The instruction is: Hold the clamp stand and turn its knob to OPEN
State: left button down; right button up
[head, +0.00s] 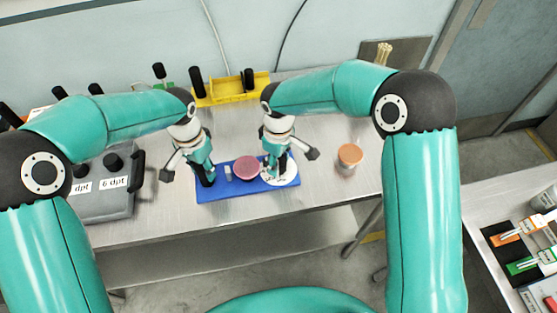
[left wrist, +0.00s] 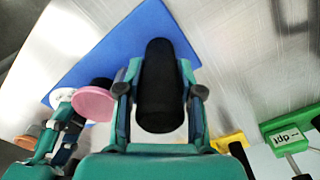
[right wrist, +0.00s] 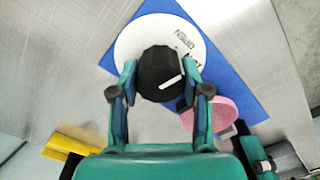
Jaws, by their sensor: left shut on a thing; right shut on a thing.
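The clamp stand has a blue base (head: 225,190) on the bench, with a pink round pad (head: 246,168) at its middle and a white dial plate (head: 290,175) at its right end. My left gripper (head: 207,178) is shut on a black upright post (left wrist: 158,85) at the base's left end. My right gripper (head: 274,168) is shut on the black knob (right wrist: 160,74) over the white dial. The knob bears a white pointer line, and printed letters, seemingly OPEN, show on the dial beside it in the right wrist view. The pointer does not clearly line up with them.
A grey case (head: 105,195) with labels and black knobs stands at the left. A yellow rack (head: 225,92) is at the back. An orange-lidded jar (head: 350,155) stands right of the stand. A side table (head: 490,215) with coloured items is at the far right.

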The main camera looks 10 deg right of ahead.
jog(key=shift+n, duration=1)
jog(key=o, duration=1.1)
jog(key=shift+o, duration=0.2)
jog(key=shift+r, duration=0.1)
notch_tip(320, 180, up, 12)
